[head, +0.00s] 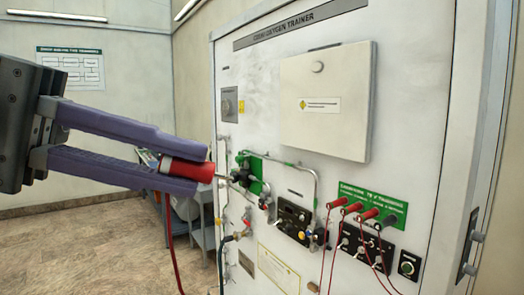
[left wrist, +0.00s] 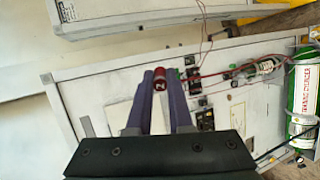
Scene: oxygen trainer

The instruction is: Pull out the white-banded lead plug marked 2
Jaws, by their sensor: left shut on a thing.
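My left gripper (head: 200,178) is shut on a red lead plug (head: 180,168), gripping it between its two purple fingers. The plug is in the air, in front of and left of the panel's socket row. My right gripper is not in view.
The white trainer panel (head: 260,190) carries a large white box (head: 325,100), a green valve block (head: 248,170) and pipes that stick out near the held plug. Red leads hang below the socket row. A green cylinder (left wrist: 302,95) shows at right in the left wrist view.

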